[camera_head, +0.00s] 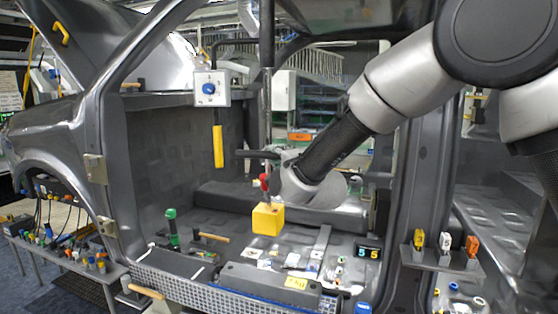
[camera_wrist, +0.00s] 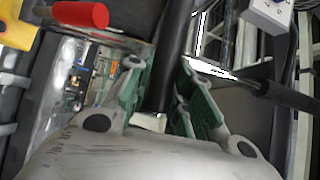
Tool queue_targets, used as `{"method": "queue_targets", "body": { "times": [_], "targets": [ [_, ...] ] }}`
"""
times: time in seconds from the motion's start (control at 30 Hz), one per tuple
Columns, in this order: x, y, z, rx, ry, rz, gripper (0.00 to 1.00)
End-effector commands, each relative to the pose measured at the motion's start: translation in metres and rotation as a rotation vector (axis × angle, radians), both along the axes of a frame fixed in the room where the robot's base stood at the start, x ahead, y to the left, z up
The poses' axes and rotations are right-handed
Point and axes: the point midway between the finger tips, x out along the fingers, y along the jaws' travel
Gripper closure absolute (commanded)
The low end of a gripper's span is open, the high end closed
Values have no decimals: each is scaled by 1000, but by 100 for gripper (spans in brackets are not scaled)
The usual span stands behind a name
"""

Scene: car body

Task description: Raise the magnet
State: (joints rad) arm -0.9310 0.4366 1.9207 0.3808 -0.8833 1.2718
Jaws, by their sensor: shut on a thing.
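The magnet is most likely the yellow block (camera_head: 268,219) with a red knob, hanging on a vertical pole (camera_head: 266,100) inside the car's door opening. In the wrist view the yellow block (camera_wrist: 20,22) and its red knob (camera_wrist: 82,14) show at upper left. A black handle bar (camera_head: 257,154) sticks out beside the pole above the block. In the wrist view my gripper (camera_wrist: 158,100) has its green fingers on both sides of the black bar (camera_wrist: 180,45) and is shut on it. In the head view my gripper is mostly hidden near the bar.
A control box (camera_head: 210,88) with a blue knob and a yellow grip (camera_head: 218,146) hang left of the pole. The car's door frame (camera_head: 110,170) surrounds my arm. Tools and small parts lie on the car floor (camera_head: 335,248) below. A dark cushion-like beam (camera_head: 230,195) lies behind the block.

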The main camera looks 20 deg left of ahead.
Motion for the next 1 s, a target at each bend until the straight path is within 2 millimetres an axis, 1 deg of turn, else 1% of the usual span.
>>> {"method": "queue_targets", "body": {
  "times": [0.13, 0.17, 0.2, 0.27, 0.57, 0.67, 0.77, 1.0],
  "targets": [
    [0, 0, 2, 3, -3, 0, 100],
    [0, 0, 2, 3, -3, 0, 73],
    [0, 0, 1, 3, -2, 0, 65],
    [0, 0, 1, 2, -2, 0, 56],
    [0, 0, 0, 0, 0, 0, 56],
    [-6, -4, -1, -1, 1, 0, 56],
    [-18, -13, -2, -1, 1, 1, 56],
    [-62, -45, -4, 0, 0, 2, 56]
  ]
}}
